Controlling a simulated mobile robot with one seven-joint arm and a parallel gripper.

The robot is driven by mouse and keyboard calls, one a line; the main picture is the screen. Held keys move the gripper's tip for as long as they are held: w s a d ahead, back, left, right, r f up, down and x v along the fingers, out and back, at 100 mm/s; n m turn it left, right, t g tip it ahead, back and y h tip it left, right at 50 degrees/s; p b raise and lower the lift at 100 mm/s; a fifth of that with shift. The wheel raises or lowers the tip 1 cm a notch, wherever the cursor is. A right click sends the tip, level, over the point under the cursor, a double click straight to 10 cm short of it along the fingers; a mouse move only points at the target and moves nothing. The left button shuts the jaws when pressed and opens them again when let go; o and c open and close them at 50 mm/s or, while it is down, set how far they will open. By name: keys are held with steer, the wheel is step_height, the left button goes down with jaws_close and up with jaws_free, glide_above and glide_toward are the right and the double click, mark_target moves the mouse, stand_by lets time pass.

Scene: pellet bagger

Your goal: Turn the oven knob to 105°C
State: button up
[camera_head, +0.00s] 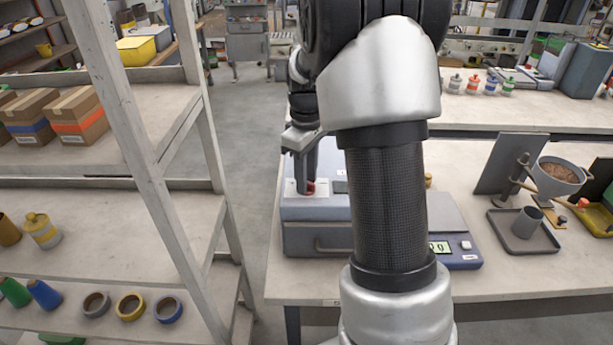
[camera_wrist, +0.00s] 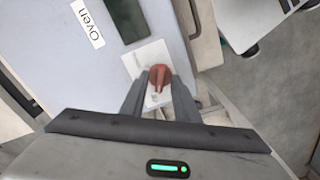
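The oven (camera_head: 303,238) is a blue-grey box with a front handle on the table. Its label "Oven" and a dark display (camera_wrist: 126,18) show in the wrist view. The red knob (camera_wrist: 159,77) sits on a white plate on the oven's top; its pointer ridge runs nearly along the picture's vertical. Its temperature marks are too small to read. My gripper (camera_wrist: 159,86) is at the knob, with one finger on each side and slim gaps between fingers and knob. In the head view my gripper (camera_head: 307,172) points down at the knob (camera_head: 310,187), which is partly hidden.
A scale (camera_head: 465,262) with a lit display stands right of the oven, partly behind my arm. A grey tray with a cup (camera_head: 527,222) and a funnel of pellets (camera_head: 557,175) are further right. A shelf rack (camera_head: 135,130) stands left, across a clear floor gap.

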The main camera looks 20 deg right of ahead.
jaws_close()
steer(key=shift+m, duration=0.4)
steer(key=m, duration=0.4)
steer(key=shift+r+m+p, duration=0.1)
steer(key=shift+m+p, duration=0.3)
steer(key=m, duration=0.5)
steer(key=shift+p, duration=0.4)
steer(key=m+p, duration=0.1)
steer(key=m, duration=0.5)
steer(key=shift+m, duration=0.4)
steer(key=m+p, duration=0.2)
steer(key=m, duration=0.4)
steer(key=shift+d+m, duration=0.1)
steer(key=shift+m, duration=0.3)
